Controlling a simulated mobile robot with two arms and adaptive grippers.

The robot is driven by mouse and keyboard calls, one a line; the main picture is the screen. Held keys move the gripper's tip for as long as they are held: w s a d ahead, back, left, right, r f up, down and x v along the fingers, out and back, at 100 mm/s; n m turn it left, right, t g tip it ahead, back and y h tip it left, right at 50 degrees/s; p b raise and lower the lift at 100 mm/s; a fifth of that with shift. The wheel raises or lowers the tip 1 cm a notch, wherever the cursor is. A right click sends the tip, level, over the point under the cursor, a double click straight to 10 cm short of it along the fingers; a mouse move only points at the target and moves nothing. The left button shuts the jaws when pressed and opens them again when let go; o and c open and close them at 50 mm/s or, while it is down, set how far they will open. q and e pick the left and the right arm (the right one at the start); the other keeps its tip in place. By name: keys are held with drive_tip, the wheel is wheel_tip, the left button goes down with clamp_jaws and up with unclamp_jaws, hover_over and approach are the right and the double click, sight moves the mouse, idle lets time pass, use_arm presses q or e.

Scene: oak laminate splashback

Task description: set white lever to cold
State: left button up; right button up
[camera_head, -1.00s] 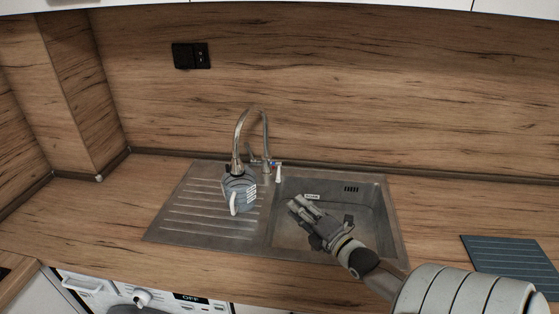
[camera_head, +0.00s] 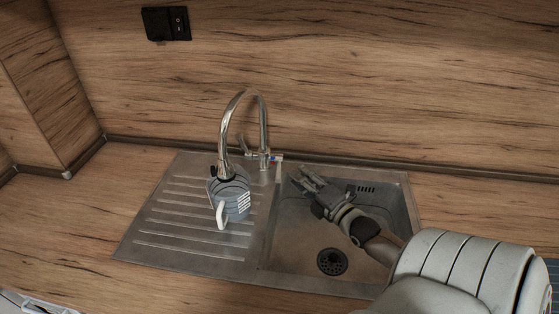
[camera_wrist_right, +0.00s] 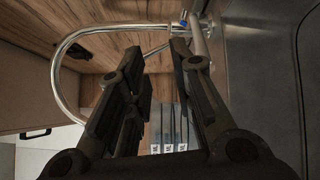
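The chrome tap (camera_head: 263,125) stands at the back of the sink, its spout curving over to the left. The white lever (camera_head: 279,172) hangs down at the right side of the tap, below a small red and blue mark. It also shows in the right wrist view as a pale bar (camera_wrist_right: 199,42) near a blue spot, just beyond the right fingertip. My right gripper (camera_head: 298,177) is over the basin, just right of the lever, with its fingers pointing at the tap. Its fingers (camera_wrist_right: 155,52) are apart with nothing between them. My left gripper is not in view.
A grey striped mug (camera_head: 231,190) with a white handle is under the spout on the ribbed drainboard (camera_head: 160,245). The basin (camera_head: 300,262) is empty, with a dark drain. A black socket (camera_head: 166,23) is on the wood splashback. The counter at left is clear.

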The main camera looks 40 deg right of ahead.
drive_tip(key=b, duration=0.4)
approach(279, 170)
drive_tip(key=b, duration=0.1)
drive_tip(key=w, duration=0.6)
drive_tip(key=w+d, duration=0.1)
drive_tip(key=w, duration=0.3)
drive_tip(key=shift+f+p, duration=0.25)
drive_tip(key=shift+p, duration=0.15)
clamp_jaws()
